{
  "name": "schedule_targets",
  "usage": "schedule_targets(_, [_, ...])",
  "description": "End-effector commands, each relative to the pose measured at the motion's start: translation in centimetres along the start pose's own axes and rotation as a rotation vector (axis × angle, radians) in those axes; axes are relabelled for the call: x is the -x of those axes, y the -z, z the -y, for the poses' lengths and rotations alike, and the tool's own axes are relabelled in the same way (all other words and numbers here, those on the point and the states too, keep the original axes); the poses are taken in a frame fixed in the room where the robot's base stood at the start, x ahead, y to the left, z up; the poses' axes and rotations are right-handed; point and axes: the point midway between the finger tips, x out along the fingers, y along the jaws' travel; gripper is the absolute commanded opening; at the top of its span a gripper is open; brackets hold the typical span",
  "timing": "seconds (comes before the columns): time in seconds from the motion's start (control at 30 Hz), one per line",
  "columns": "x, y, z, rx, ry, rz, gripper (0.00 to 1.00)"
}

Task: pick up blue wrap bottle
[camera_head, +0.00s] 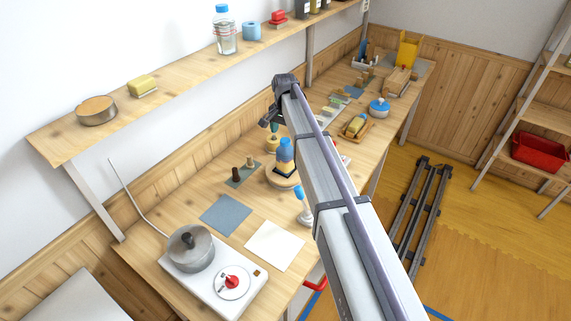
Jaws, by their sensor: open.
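No bottle can be surely told as the blue wrap bottle. A blue-topped item (285,154) with a pale band and dark lower part stands on a round wooden stand on the bench, partly behind my arm. A clear bottle with a blue cap (225,32) stands upright on the wall shelf. My gripper (267,120) is small and dark in this view, above the back of the bench and left of my arm. It is open, and nothing shows between its fingers. It appears apart from both items.
The wall shelf (170,84) also holds a blue roll (251,31), a wooden-lidded tin (97,110) and a yellow block (142,86). A pot (191,248) sits on a white hotplate at the bench's near end. A grey mat (225,215) and white sheet (275,246) lie bare.

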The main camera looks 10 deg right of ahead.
Motion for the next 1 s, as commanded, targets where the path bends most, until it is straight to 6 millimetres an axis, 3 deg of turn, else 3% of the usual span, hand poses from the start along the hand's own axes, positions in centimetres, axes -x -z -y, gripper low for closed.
schedule_targets(0.07, [-0.4, 0.0, 0.0, 0.000, 0.000, 0.000, 0.73])
schedule_targets(0.3, [-5.0, 0.2, 0.0, 0.001, 0.001, 0.001, 0.73])
schedule_targets(0.57, [-4.9, 0.2, 0.0, 0.001, 0.002, 0.002, 0.73])
schedule_targets(1.0, [-4.9, 0.2, 0.0, 0.001, 0.002, 0.002, 0.32])
